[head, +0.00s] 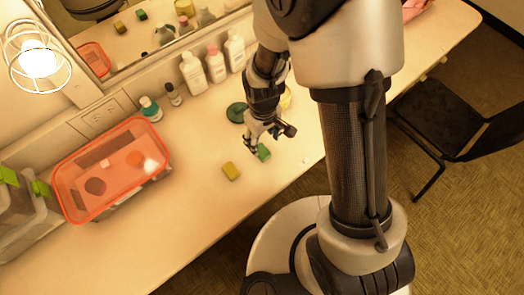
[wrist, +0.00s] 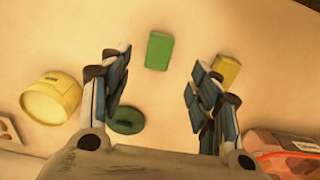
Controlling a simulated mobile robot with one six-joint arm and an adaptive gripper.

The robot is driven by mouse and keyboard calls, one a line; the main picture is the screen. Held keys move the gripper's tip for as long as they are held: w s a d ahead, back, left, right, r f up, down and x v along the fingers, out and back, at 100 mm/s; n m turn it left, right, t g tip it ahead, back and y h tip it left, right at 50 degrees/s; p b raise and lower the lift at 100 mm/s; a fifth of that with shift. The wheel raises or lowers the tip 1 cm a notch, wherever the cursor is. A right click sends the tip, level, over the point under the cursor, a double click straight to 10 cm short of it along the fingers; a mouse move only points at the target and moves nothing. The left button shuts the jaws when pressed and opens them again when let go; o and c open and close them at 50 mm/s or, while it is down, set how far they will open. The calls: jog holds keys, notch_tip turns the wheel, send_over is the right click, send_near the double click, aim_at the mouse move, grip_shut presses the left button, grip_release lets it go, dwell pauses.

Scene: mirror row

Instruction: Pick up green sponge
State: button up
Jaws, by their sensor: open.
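The green sponge (head: 264,152) lies on the counter just beside and below my gripper in the head view. It is a small green block. In the wrist view the green sponge (wrist: 159,51) lies flat beyond the fingertips, nearer the left finger's side of the gap. My gripper (wrist: 158,75) is open, with nothing between its fingers. In the head view my gripper (head: 260,142) hangs low over the counter and partly covers the sponge's surroundings.
A yellow sponge (head: 231,171) lies left of the green one. A round dark green item (head: 236,112) and a yellow container (wrist: 50,98) are close by. Bottles (head: 215,64) line the mirror wall. A red-lidded box (head: 110,167) stands left. The counter's front is clear.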

aim_at(262, 150)
jog(key=f+b, duration=0.1)
jog(key=f, duration=0.2)
jog(key=f+b, duration=0.1)
jog(key=f, duration=0.2)
jog(key=f+b, duration=0.1)
jog(key=f, duration=0.2)
jog(key=shift+w+a, duration=0.1)
jog(key=shift+w, duration=0.15)
jog(key=c, duration=0.9)
jog(key=shift+r, duration=0.2)
notch_tip(262, 150, up, 20)
jog(key=p, duration=0.6)
jog(key=shift+f, duration=0.1)
